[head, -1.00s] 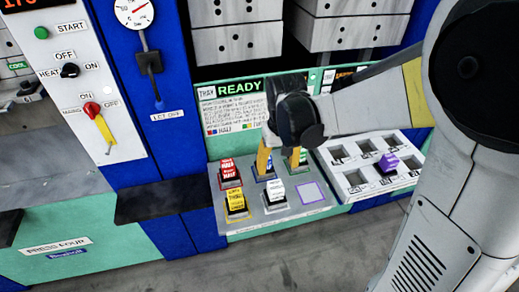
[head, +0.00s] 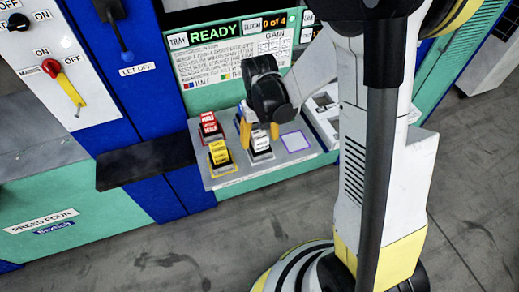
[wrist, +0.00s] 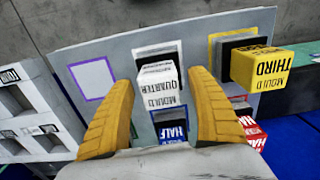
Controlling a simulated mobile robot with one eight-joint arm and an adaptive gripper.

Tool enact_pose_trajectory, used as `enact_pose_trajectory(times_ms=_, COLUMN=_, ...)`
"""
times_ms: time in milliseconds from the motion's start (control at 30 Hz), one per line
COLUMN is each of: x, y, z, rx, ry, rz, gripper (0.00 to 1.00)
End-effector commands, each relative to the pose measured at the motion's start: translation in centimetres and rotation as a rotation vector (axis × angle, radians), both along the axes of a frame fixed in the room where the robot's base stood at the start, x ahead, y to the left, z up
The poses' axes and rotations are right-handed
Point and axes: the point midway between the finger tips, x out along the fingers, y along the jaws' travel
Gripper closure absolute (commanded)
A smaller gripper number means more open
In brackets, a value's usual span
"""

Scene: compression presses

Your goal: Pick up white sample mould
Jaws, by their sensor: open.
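The white sample mould (head: 260,144) stands in its outlined place on the grey tray (head: 222,180). In the wrist view the white mould (wrist: 167,84), marked "MOULD QUARTER", lies between the yellow fingers of my gripper (wrist: 162,105). The fingers are open, one on each side of it, with a gap visible at the left; contact on the right cannot be told. In the head view my gripper (head: 258,133) is over the tray, and its fingers partly hide the white mould.
A yellow mould (head: 219,155) marked "THIRD" and a red mould (head: 209,125) stand left of the white one. A blue mould (wrist: 173,133) is close by. An empty purple-outlined square (head: 296,141) is to the right. A dark shelf (head: 150,168) juts out at left.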

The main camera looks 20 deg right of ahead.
Motion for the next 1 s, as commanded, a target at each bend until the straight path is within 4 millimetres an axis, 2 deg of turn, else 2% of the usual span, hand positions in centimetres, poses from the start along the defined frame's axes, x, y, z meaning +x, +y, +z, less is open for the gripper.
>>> enact_pose_trajectory(times_ms=33, x=0.0, y=0.0, z=-0.5, rx=0.000, ry=0.000, rz=0.000, gripper=0.33)
enact_pose_trajectory(times_ms=233, x=0.0, y=0.0, z=-0.4, rx=0.000, ry=0.000, rz=0.000, gripper=0.33)
enact_pose_trajectory(times_ms=267, x=0.0, y=0.0, z=-0.4, rx=0.000, ry=0.000, rz=0.000, gripper=0.41)
enact_pose_trajectory(times_ms=400, x=0.0, y=0.0, z=-0.4, rx=0.000, ry=0.000, rz=0.000, gripper=0.84)
enact_pose_trajectory(times_ms=467, x=0.0, y=0.0, z=-0.4, rx=0.000, ry=0.000, rz=0.000, gripper=1.00)
enact_pose_trajectory(times_ms=833, x=0.0, y=0.0, z=-0.4, rx=0.000, ry=0.000, rz=0.000, gripper=1.00)
enact_pose_trajectory(times_ms=1000, x=0.0, y=0.0, z=0.5, rx=0.000, ry=0.000, rz=0.000, gripper=1.00)
